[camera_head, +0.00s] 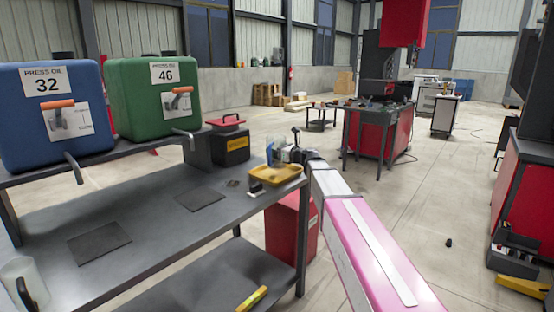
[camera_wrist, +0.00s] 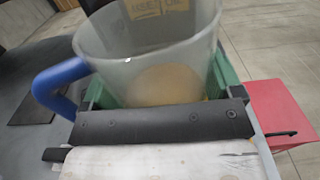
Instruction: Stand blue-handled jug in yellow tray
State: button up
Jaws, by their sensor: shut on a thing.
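The blue-handled jug (camera_wrist: 150,50) is a clear, frosted vessel with its blue handle on the left in the wrist view. My gripper (camera_wrist: 162,85) is shut on it, with green fingers on both sides of its body. In the head view the jug (camera_head: 270,154) shows small and partly hidden by my gripper (camera_head: 284,154). The yellow tray (camera_head: 288,178) lies at the bench's far right end, below the jug. Yellow shows through the jug's base in the wrist view. The jug looks roughly upright; I cannot tell whether its base touches the tray.
Another clear jug with a dark handle (camera_head: 22,278) stands at the bench's near left. Blue (camera_head: 52,115) and green (camera_head: 150,95) oil containers sit on the raised shelf. A black box with a yellow label (camera_head: 230,147) is left of the tray. Dark mats (camera_head: 100,242) lie on the bench.

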jog(key=shift+f, duration=1.9)
jog(key=shift+f, duration=0.1)
jog(key=o, duration=0.8)
